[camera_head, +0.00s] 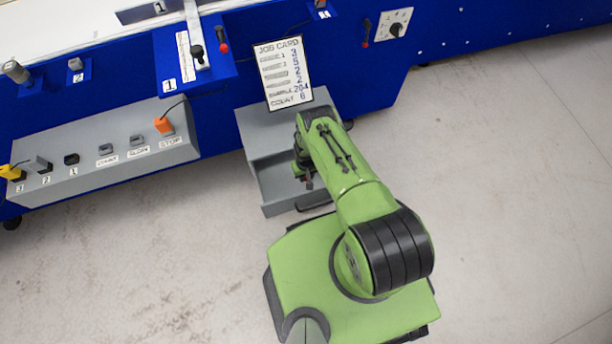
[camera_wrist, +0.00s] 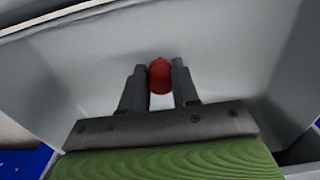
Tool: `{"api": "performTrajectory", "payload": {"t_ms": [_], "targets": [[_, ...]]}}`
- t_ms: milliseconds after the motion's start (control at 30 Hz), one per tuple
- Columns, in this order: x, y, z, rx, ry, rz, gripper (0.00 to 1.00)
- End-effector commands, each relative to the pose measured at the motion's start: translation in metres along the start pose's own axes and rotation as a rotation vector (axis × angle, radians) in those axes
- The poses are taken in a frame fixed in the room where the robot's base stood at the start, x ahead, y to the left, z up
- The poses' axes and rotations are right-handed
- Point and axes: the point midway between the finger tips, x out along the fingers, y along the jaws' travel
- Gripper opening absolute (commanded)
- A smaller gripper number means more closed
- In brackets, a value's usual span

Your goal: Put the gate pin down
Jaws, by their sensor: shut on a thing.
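The gate pin shows as a red, rounded piece (camera_wrist: 160,77) between my two dark fingers in the wrist view. My gripper (camera_wrist: 159,84) is shut on it. In the head view my gripper (camera_head: 305,180) is at the open grey drawer (camera_head: 278,188), with a small red spot at its tip. In the wrist view the grey drawer walls surround the fingers, and the tip points at the bare inside. The rest of the pin is hidden, and I cannot tell whether it touches the drawer floor.
The grey drawer cabinet (camera_head: 258,128) stands against the blue machine (camera_head: 350,65). A job card (camera_head: 283,73) stands on the cabinet. A grey button panel (camera_head: 100,158) is at the left. Red-knobbed parts (camera_head: 223,46) hang on the machine. The floor (camera_head: 500,190) at the right is clear.

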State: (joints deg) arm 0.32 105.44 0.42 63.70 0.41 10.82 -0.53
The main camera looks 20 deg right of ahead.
Motion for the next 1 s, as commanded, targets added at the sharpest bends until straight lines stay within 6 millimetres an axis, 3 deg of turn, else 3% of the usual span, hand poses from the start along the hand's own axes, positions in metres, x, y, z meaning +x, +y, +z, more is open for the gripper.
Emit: {"api": "performTrajectory", "payload": {"t_ms": [167, 200, 333, 667, 1000], "targets": [[0.003, 0.0, 0.001, 0.0, -0.002, 0.0, 0.0], [0.002, 0.0, 0.001, 0.0, -0.002, 0.0, 0.36], [0.002, 0.0, 0.001, 0.0, -0.001, 0.0, 0.55], [-0.003, 0.0, 0.0, 0.0, 0.0, 0.0, 0.55], [-0.092, 0.0, -0.001, 0.0, 0.001, 0.0, 0.55]]}}
